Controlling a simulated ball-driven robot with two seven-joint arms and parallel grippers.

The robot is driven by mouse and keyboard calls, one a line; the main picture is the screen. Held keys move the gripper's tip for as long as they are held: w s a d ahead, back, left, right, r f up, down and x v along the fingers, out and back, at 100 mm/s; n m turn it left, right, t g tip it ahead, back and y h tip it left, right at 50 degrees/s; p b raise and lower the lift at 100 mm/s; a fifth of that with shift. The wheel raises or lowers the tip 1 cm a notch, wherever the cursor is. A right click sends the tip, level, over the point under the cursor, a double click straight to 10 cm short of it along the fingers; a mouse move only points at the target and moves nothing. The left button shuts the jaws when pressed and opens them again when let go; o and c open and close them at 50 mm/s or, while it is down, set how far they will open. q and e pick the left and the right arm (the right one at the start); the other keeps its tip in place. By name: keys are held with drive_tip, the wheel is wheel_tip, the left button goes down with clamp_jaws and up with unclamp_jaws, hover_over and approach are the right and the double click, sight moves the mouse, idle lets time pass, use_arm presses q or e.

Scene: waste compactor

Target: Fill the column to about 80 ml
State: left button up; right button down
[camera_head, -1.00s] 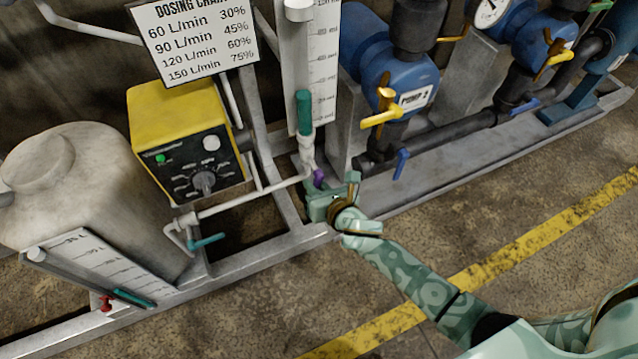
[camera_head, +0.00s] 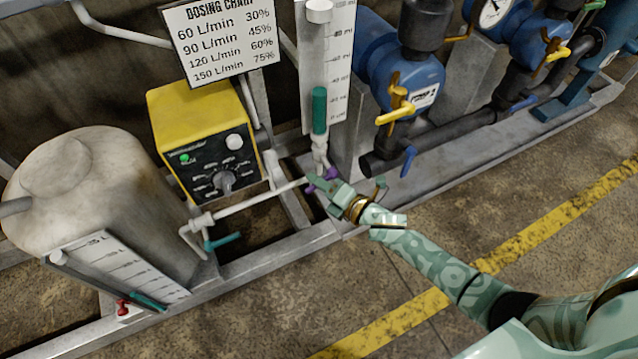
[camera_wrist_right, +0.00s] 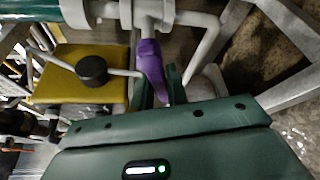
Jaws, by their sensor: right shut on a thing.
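My left gripper is out of view.
A yellow dosing pump (camera_head: 205,140) with a dial and green light stands left of the column, under a dosing chart (camera_head: 222,40). A pale tank (camera_head: 95,190) is farther left. Blue pumps (camera_head: 400,75) with yellow handles stand right. The floor in front is clear.

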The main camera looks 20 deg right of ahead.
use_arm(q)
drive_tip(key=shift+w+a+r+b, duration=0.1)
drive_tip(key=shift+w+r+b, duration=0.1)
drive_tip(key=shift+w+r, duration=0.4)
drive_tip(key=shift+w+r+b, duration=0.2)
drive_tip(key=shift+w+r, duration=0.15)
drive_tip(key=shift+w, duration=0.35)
use_arm(e)
drive_tip(key=shift+a+r+m+t+y, duration=0.1)
drive_tip(key=shift+r+m+t+y, duration=0.2)
drive_tip(key=shift+m, duration=0.65)
drive_tip(key=shift+r+m+t+y, duration=0.2)
drive_tip(key=shift+r+m+t, duration=0.2)
drive_tip(key=shift+m, duration=0.55)
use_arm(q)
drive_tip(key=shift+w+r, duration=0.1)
use_arm(e)
drive_tip(key=c, duration=1.4)
unclamp_jaws()
